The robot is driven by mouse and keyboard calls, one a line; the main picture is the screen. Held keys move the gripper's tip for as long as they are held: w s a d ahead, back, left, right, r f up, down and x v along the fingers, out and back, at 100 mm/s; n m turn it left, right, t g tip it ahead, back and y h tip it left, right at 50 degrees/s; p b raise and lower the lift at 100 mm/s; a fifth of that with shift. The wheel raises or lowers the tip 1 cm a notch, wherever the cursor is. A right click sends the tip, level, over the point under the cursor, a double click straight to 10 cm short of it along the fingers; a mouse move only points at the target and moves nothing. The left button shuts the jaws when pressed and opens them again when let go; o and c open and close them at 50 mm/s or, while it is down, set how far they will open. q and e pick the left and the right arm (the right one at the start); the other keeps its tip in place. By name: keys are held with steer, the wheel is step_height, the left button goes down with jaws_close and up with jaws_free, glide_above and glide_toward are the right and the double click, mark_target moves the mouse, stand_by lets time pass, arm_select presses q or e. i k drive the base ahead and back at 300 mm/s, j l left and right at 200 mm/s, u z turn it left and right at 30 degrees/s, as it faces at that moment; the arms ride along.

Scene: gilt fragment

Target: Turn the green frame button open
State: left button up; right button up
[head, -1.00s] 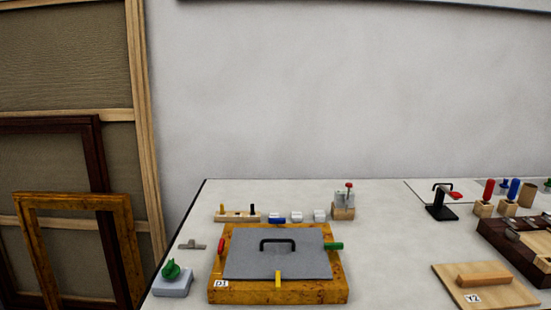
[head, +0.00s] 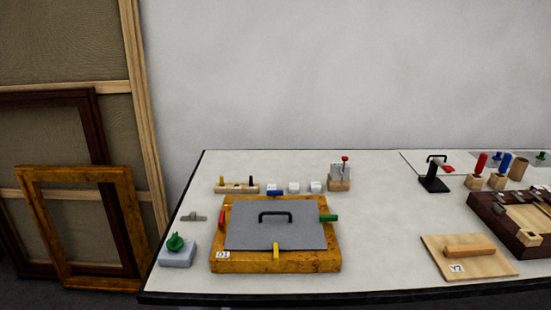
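The green frame button (head: 328,218) sits on the right side of the gilt frame (head: 222,262), pointing sideways, to the right. Its inner end meets the right edge of the grey panel (head: 250,236), which has a black handle and lies in the frame. A red button (head: 222,219) is on the left side and stands along the frame. A yellow button (head: 276,251) at the front and a blue button (head: 275,193) at the back are also on the frame. Neither of my grippers is in the head view.
A grey block with a green knob (head: 175,243) stands left of the frame. Behind it are a wooden peg rack (head: 237,188) and small white blocks (head: 294,187). A board marked Y2 (head: 432,245) lies to the right. The table between is clear.

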mark_target(328, 218)
steer(key=k+l, duration=0.1)
steer(key=k, duration=0.15)
steer(key=i+l, duration=0.1)
steer(key=l, duration=0.35)
steer(key=i+l, duration=0.15)
steer(key=l, duration=0.25)
steer(key=i+l, duration=0.1)
steer(key=l, duration=0.35)
steer(key=i+l, duration=0.1)
steer(key=l, duration=0.35)
steer(key=u, duration=0.05)
